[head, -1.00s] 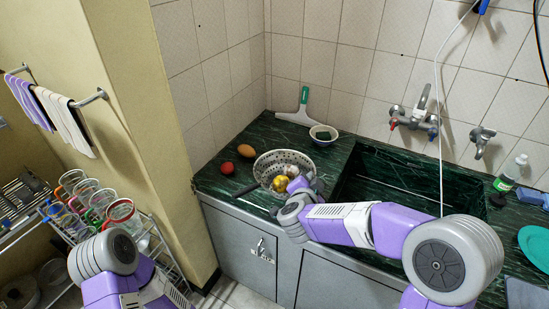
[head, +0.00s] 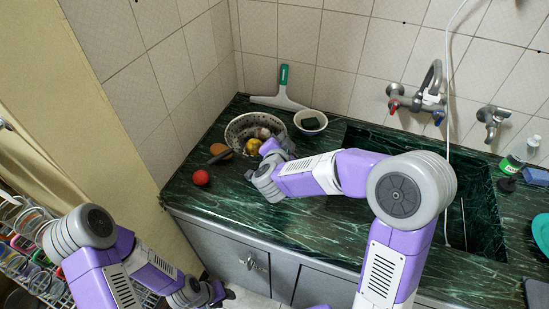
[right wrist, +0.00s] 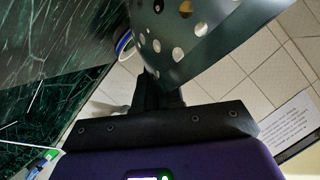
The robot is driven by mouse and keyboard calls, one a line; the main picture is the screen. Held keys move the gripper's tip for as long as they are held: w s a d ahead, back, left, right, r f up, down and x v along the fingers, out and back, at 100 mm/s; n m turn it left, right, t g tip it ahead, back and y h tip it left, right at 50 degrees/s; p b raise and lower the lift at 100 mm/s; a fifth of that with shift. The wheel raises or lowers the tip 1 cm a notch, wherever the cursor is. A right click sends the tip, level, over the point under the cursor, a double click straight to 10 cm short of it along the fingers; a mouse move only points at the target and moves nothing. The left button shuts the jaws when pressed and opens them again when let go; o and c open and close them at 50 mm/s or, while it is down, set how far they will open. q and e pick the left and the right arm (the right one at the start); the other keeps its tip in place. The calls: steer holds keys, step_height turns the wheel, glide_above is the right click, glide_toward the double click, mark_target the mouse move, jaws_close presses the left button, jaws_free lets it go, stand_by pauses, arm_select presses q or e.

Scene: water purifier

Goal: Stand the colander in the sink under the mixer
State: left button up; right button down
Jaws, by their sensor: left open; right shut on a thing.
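The metal colander (head: 233,131) is at the back left of the counter, with a golden round thing and smaller pale things inside. Its perforated wall (right wrist: 205,45) fills the top of the right wrist view. My right gripper (head: 279,149) is shut on its rim at the right side; the jaws also show in the right wrist view (right wrist: 158,92). I cannot tell whether the colander touches the counter. The dark green sink (head: 480,190) lies to the right, partly hidden by my right arm. The mixer (head: 430,98) is on the wall above it. My left gripper (head: 228,294) is open and empty, low in front of the cabinets.
A red ball-like fruit (head: 200,177) and a brown egg-like thing (head: 222,151) lie left of the colander, the latter partly covered by a dark handle. A bowl (head: 311,122) and a squeegee (head: 281,98) are behind. A white hose (head: 447,130) hangs over the sink.

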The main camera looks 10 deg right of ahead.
step_height(320, 180, down, 7)
steer(key=shift+r+b, duration=0.2)
steer(key=shift+b, duration=1)
steer(key=shift+f, duration=0.1)
steer(key=c, duration=1.7)
jaws_free()
steer(key=shift+f, duration=0.15)
steer(key=o, duration=0.5)
steer(key=shift+c, duration=0.2)
